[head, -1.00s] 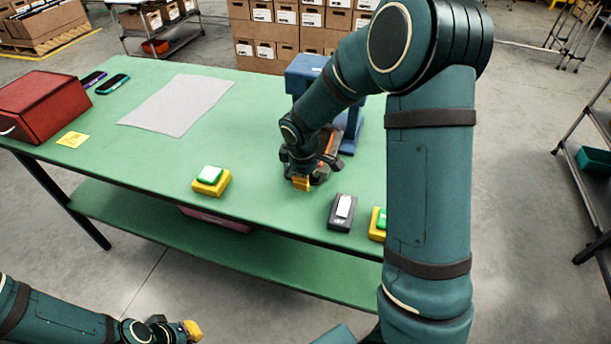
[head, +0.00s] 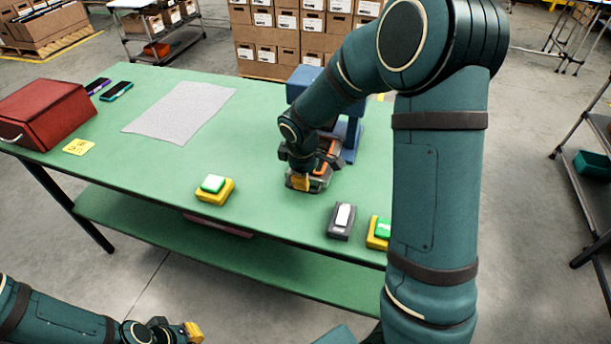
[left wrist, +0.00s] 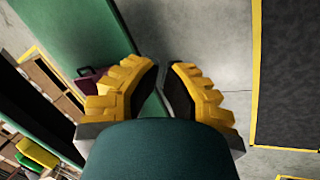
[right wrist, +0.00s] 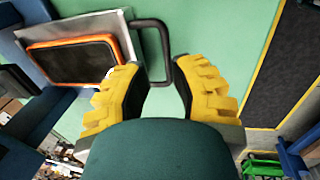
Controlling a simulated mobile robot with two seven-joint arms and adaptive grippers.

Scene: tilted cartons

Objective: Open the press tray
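The press (head: 352,135) is a blue machine on the green table, largely hidden behind my right arm in the head view. Its grey tray (right wrist: 127,35) shows in the right wrist view, with an orange-rimmed dark pad (right wrist: 75,60) and a black loop handle (right wrist: 165,45) at its front. My right gripper (right wrist: 165,75) points down at the handle. Its yellow fingers are apart, with the handle's outer bar at or just past the gap between the tips; contact is unclear. My left gripper (head: 195,332) is low, off the table's front, with its fingers apart and empty in the left wrist view (left wrist: 162,70).
Two yellow-based green buttons (head: 215,188) (head: 378,232) and a dark switch box (head: 341,222) stand along the front edge. A red box (head: 45,110), a yellow note (head: 79,147), two phones (head: 116,91) and a grey sheet (head: 180,112) lie leftward. The middle is clear.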

